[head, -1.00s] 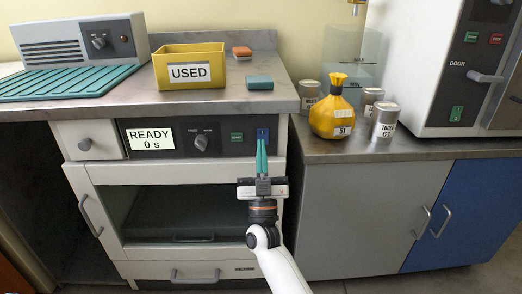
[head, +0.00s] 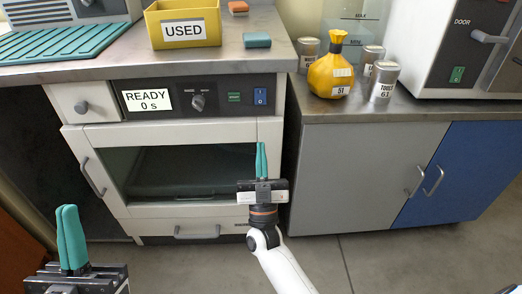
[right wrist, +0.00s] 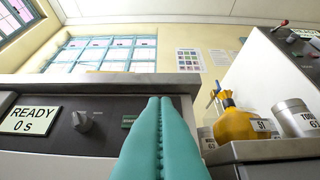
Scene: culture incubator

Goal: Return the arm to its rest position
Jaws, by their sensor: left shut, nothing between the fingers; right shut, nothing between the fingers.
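My right gripper (head: 261,162) has teal fingers pressed together with nothing between them. In the head view it is in front of the incubator's (head: 195,215) lower right part, below the control panel (head: 213,97). The right wrist view shows its closed fingers (right wrist: 160,105) in front of the panel's face. My left gripper (head: 70,215) is at the lower left of the head view, also shut and empty, with its fingers pointing up. It is apart from the incubator. The panel display (head: 146,100) reads "READY 0 s", and a blue switch (head: 260,96) sits at the panel's right end.
A yellow bottle (head: 331,75) and several metal tins (head: 382,85) stand on the lower counter at right. The floor (head: 400,265) at the lower right is largely clear.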

